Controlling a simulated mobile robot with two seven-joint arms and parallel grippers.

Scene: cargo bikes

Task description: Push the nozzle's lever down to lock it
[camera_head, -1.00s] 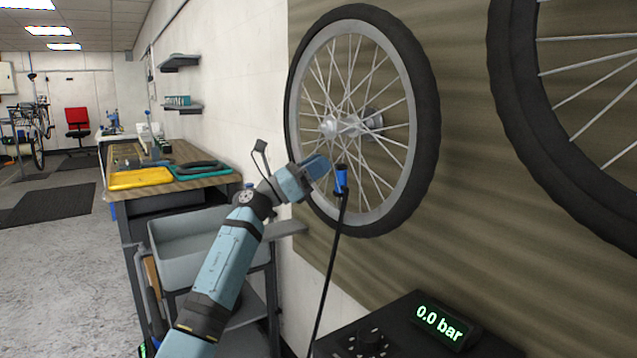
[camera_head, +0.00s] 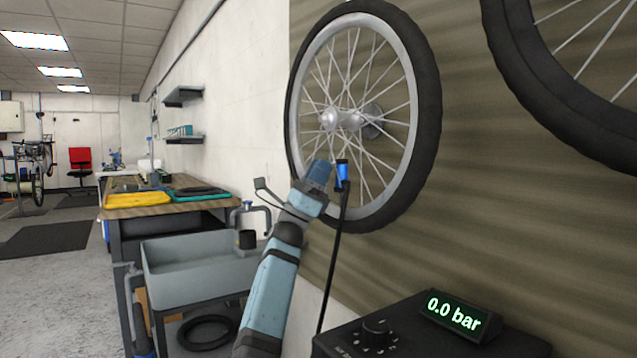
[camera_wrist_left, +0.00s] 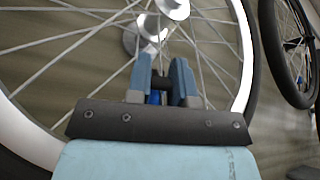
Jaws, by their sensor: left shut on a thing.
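The nozzle (camera_head: 342,174) is blue with a black top and sits upright at the lower rim of the hung wheel (camera_head: 408,150). A black hose runs down from it. My left gripper (camera_head: 322,172) reaches up from below, its blue fingers close beside the nozzle. In the left wrist view, the fingers (camera_wrist_left: 162,82) are shut on a dark part of the nozzle (camera_wrist_left: 156,98), with some blue showing below it. The lever's position is too small and covered to tell. My right gripper is not in view.
A black pump box with a display (camera_head: 455,314) reading 0.0 bar stands below right. A grey tray cart (camera_head: 190,290) and a workbench (camera_head: 160,209) stand to the left. A second wheel (camera_head: 510,80) hangs at upper right. Open floor lies at far left.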

